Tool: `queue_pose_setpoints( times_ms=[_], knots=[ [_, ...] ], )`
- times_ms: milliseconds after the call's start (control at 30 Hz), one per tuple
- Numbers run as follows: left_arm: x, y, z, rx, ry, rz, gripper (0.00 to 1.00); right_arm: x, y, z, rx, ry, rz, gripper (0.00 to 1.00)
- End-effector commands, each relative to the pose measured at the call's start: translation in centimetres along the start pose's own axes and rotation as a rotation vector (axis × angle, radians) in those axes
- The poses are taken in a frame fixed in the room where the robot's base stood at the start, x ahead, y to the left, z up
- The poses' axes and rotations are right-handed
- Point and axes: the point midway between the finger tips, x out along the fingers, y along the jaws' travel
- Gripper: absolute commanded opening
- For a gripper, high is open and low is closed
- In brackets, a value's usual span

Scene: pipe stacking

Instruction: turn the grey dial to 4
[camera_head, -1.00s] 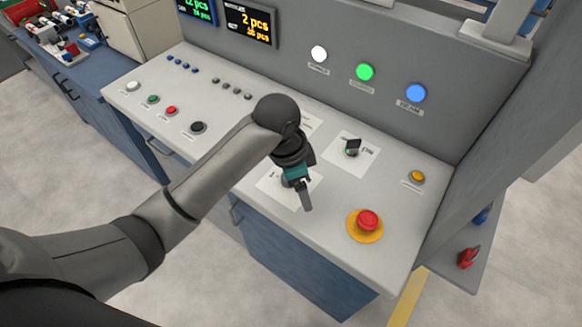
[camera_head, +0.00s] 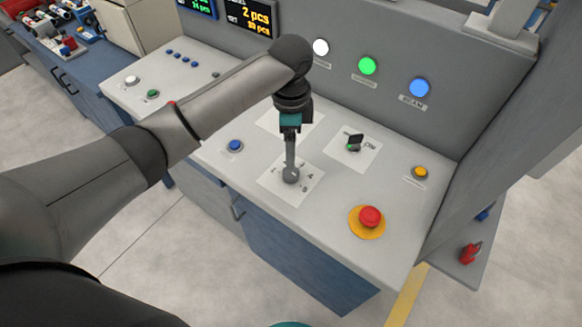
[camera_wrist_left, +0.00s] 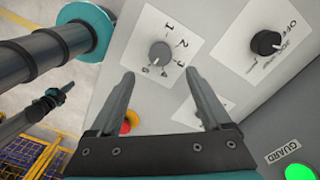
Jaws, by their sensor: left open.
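The grey dial (camera_head: 290,176) sits on a white numbered plate (camera_head: 308,189) near the front of the sloped console. In the left wrist view the dial (camera_wrist_left: 160,54) shows with figures around it, but its pointer direction is unclear. My left gripper (camera_head: 291,162) points down over the dial, and its fingers partly overlap it in the head view. In the wrist view the two fingers (camera_wrist_left: 160,73) are apart, with the dial between and just beyond their tips. No contact is visible.
A blue button (camera_head: 235,146) is left of the dial. A black OFF/ON knob (camera_wrist_left: 266,42) is nearby.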

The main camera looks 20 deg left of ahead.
Motion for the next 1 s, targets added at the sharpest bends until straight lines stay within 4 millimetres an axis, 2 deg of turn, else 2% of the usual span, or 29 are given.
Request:
queue_pose_setpoints(
  times_ms=[33, 200, 400, 600, 833, 1000],
  knots=[
    [1.4, 0.1, 0.0, 0.0, -0.003, 0.004, 0.82, 0.2, 0.0, 0.0, 0.0, 0.001, 0.0, 0.0],
    [4.9, 0.1, 0.1, -0.001, -0.003, 0.002, 0.82, 0.7, 0.0, 0.0, 0.0, 0.001, 0.0, 0.0],
    [7.7, 0.1, 0.0, 0.0, -0.001, 0.001, 0.82, 1.2, 0.0, 0.0, 0.0, 0.001, 0.0, 0.0],
    [8.6, 0.0, 0.0, 0.0, -0.001, -0.002, 0.82, 1.3, 0.0, 0.0, 0.0, 0.001, 0.0, 0.0],
    [8.6, 0.0, 0.0, 0.0, 0.0, -0.002, 0.82, 1.2, 0.0, 0.0, 0.0, 0.002, 0.0, 0.0],
    [8.6, 0.0, 0.0, 0.0, 0.0, -0.002, 0.64, 1.2, 0.0, 0.0, 0.0, 0.002, 0.0, 0.0]
  ],
)
